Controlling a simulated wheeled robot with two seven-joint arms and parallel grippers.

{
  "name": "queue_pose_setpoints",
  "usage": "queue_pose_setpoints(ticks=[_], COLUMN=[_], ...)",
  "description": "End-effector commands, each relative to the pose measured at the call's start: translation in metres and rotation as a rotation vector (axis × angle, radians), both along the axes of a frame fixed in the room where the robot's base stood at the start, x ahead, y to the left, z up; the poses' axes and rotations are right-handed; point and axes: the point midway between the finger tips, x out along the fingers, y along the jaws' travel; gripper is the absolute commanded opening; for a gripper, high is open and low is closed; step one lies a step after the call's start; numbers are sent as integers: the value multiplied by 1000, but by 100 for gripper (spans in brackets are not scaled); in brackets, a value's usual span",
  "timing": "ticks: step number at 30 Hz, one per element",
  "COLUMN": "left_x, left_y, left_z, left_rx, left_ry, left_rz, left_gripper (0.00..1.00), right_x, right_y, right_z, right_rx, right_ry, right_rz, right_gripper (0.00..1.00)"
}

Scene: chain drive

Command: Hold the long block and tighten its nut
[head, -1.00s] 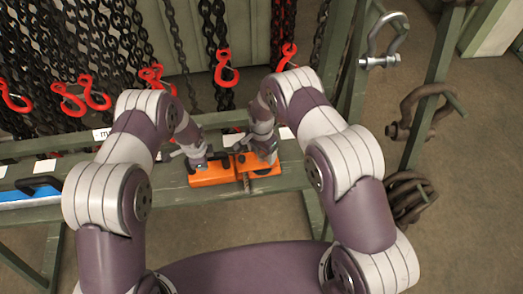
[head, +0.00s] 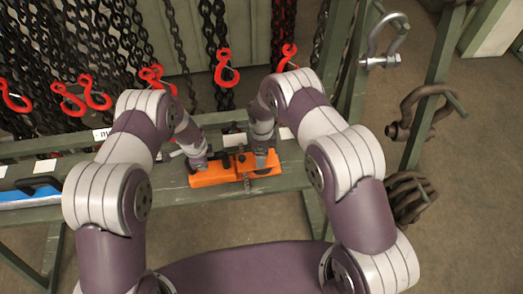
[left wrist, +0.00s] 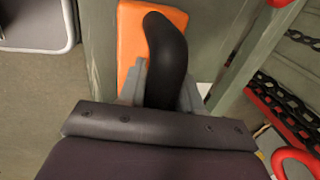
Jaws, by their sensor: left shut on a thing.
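An orange long block (head: 213,178) lies on the green rack's shelf, in the middle of the head view. It also shows in the left wrist view as an orange end (left wrist: 131,38). A black handle (left wrist: 166,50) stands on it, and my left gripper (left wrist: 162,90) is shut around this handle. In the head view my left gripper (head: 198,163) is at the block's left part. My right gripper (head: 262,160) is over the block's right part, by a small dark metal piece (head: 247,183). Its fingers are too small to read, and I cannot make out the nut clearly.
Black chains with red hooks (head: 227,68) hang behind the shelf (head: 170,194). A blue tool (head: 30,194) with a black handle lies at the left. Shackles (head: 384,40) hang on the green frame at the right.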

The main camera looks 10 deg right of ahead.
Motion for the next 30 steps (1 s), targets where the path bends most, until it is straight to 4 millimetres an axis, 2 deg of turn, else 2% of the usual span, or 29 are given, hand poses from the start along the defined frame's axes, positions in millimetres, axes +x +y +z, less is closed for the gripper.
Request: queue_pose_setpoints(ticks=[18,30], left_x=[0,0], left_y=[-1,-1], left_z=[0,0], left_rx=[0,-1], left_ry=[0,0], left_rz=[-3,-2], left_gripper=[0,0], right_x=[3,2], right_y=[2,2], right_z=[3,2], right_rx=[4,4], right_ry=[-6,-5], right_rz=[-571,-832], right_gripper=[49,49])
